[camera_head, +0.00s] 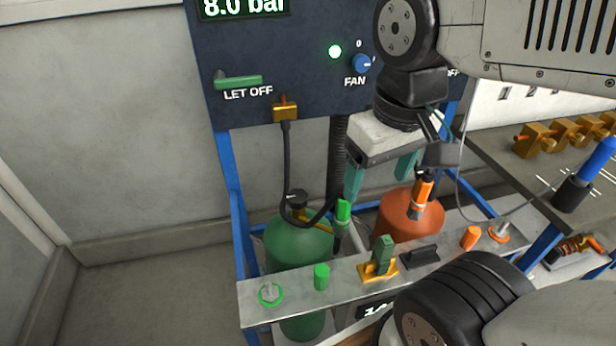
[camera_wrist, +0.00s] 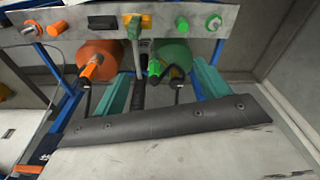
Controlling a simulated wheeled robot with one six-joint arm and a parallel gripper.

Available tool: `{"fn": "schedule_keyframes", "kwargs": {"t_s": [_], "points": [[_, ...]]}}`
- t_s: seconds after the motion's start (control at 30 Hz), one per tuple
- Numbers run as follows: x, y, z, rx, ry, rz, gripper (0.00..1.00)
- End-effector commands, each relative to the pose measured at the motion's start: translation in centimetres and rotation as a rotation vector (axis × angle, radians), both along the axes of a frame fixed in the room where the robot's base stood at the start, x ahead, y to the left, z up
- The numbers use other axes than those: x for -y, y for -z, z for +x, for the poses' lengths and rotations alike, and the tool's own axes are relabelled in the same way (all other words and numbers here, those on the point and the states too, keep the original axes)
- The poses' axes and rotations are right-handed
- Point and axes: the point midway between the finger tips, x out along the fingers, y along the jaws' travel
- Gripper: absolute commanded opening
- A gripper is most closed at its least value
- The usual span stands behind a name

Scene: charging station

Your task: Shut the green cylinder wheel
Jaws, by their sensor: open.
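The green cylinder (camera_head: 298,240) stands behind the front rail, left of the orange cylinder (camera_head: 408,222). On its top is a small dark wheel-like knob (camera_head: 296,197) over a brass neck, partly crossed by a black hose. I cannot tell how far the wheel is turned. My gripper (camera_head: 381,180) hangs pointing down, right of the wheel, with its teal fingers apart and nothing between them. In the wrist view, the green cylinder (camera_wrist: 173,52) shows beyond and between the fingers; the wheel is not clearly visible there.
A green-banded nozzle (camera_head: 343,211) stands between wheel and gripper. The front rail (camera_head: 343,282) carries a green-handled valve (camera_head: 383,252) and several caps. A bench (camera_head: 510,150) holds brass valves at right.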

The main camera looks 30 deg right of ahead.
Motion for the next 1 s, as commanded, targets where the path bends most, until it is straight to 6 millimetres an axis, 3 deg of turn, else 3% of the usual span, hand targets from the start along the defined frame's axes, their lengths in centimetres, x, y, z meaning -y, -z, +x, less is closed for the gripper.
{"fn": "schedule_keyframes", "kwargs": {"t_s": [0.27,0.47,0.6,0.8,1.0], "points": [[-0.6,2.1,7.6,-0.045,-0.161,-0.012,0.75],[-1.5,5.8,14.3,-0.072,-0.312,-0.020,0.75],[-2.1,9.4,18.5,-0.090,-0.413,-0.024,0.75],[-2.8,14.1,22.5,-0.106,-0.520,-0.027,0.75],[-3.0,16.4,24.0,-0.111,-0.568,-0.029,0.75]]}}
